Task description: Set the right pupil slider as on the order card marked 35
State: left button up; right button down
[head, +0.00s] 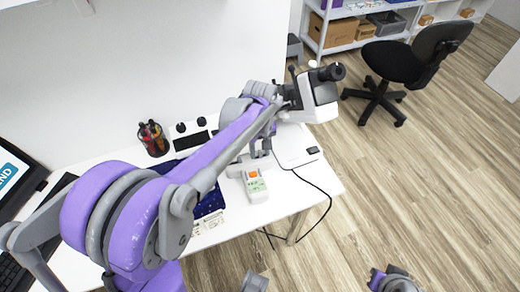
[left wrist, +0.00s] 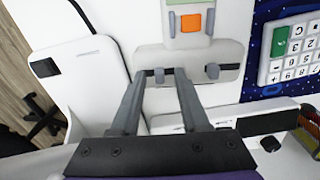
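The handheld pupil meter (head: 257,188) lies on the white desk, pale with an orange patch and a grey crossbar. In the left wrist view its grey crossbar (left wrist: 227,55) carries two small grey slider knobs. My left gripper (left wrist: 160,74) is over the bar with its fingers apart, one on each side of the left-hand knob (left wrist: 160,77). I cannot tell whether either finger touches it. The other knob (left wrist: 212,72) stands clear to the right. In the head view my left gripper (head: 262,150) is small at the bar's far side. The number 35 is not readable on any card.
A white eye instrument (head: 315,97) stands at the desk's back right. A white calculator (left wrist: 290,52) is beside the meter. A pen cup (head: 153,139) stands behind. A black cable hangs over the right edge.

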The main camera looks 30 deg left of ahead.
aim_at(260, 154)
pick_arm(q)
jog(key=shift+r, duration=0.1)
notch_tip(260, 154, up, 11)
jog(key=p, duration=0.1)
jog(key=shift+f, duration=0.2)
dwell(0.5)
jog(key=s+d+f+m+t+p, duration=0.1)
jog(key=s+d+m+t+p, duration=0.1)
jog(key=s, duration=0.6)
jog(key=s+d+m+t+p, duration=0.3)
jog(key=s+m+p, duration=0.2)
jog(key=s, duration=0.4)
jog(key=shift+s+d+f+m, duration=0.15)
jog(key=shift+d+f+m, duration=0.2)
jog(key=shift+m, duration=0.55)
dwell(1.3)
